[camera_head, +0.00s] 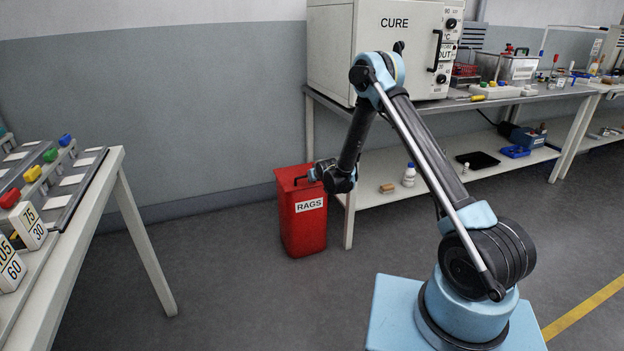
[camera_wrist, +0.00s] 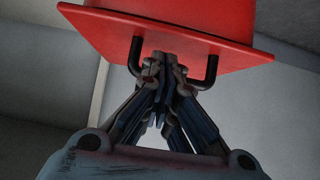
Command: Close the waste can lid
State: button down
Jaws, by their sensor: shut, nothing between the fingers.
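The red waste can (camera_head: 305,232) stands on the floor with a white label reading RAGS on its front. Its red lid (camera_head: 292,172) lies over the top and looks level or nearly so; I cannot tell whether a gap is left under it. My gripper (camera_head: 304,178) is at the lid's right front edge, partly hidden by my wrist. In the wrist view, the lid (camera_wrist: 225,45) carries a black U-shaped handle (camera_wrist: 212,70). My gripper (camera_wrist: 160,58) is shut and empty, its fingertips between the handle's two legs, close to the lid; contact is not clear.
A bench (camera_head: 348,215) holding a large CURE oven (camera_head: 385,45) stands right behind the can, its leg close to the can's right side. A table (camera_head: 130,215) with coloured parts stands at the left. The floor in front of the can is clear.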

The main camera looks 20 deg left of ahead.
jog(key=shift+s+a, duration=0.15)
jog(key=shift+a, duration=0.1)
